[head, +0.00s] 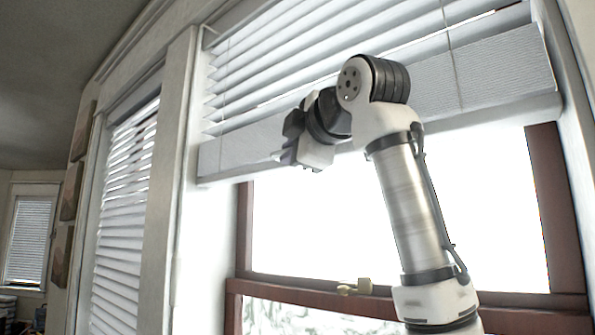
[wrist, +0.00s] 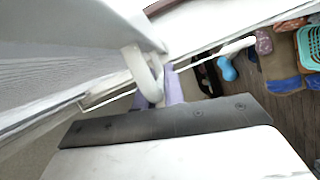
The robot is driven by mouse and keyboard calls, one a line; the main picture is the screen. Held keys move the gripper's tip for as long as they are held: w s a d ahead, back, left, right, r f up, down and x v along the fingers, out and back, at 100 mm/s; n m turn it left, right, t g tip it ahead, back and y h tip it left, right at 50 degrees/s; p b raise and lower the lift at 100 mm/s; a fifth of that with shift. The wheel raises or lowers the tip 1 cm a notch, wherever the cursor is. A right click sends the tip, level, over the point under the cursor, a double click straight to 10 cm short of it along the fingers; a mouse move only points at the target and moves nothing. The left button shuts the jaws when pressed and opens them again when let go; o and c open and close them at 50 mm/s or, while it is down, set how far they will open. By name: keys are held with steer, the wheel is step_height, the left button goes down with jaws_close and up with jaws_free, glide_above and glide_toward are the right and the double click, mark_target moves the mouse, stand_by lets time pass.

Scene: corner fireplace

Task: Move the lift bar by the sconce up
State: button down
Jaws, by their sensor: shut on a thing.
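The lift bar (head: 235,150) is the pale, wide bottom rail of the partly raised white blind in the head view. It runs across the upper part of the window, and my arm hides its middle. My gripper (head: 278,156) is at the bar's lower edge, left of its middle. In the wrist view a white curved handle (wrist: 139,72) juts from beside the grey bar surface (wrist: 55,85). My gripper (wrist: 160,92) is shut on this handle; its fingers are partly hidden. No sconce can be made out in either view.
Below the bar is a bright pane in a brown window frame (head: 557,210) with a brass latch (head: 355,287). White trim (head: 180,130) stands at left, then another blind (head: 125,210). The wrist view shows a turquoise basket (wrist: 311,45) and a blue object (wrist: 227,69) far below.

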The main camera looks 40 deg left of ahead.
steer(key=shift+d+r, duration=0.1)
steer(key=shift+r, duration=0.25)
steer(key=c, duration=1.5)
jaws_free()
steer(key=shift+f, duration=0.1)
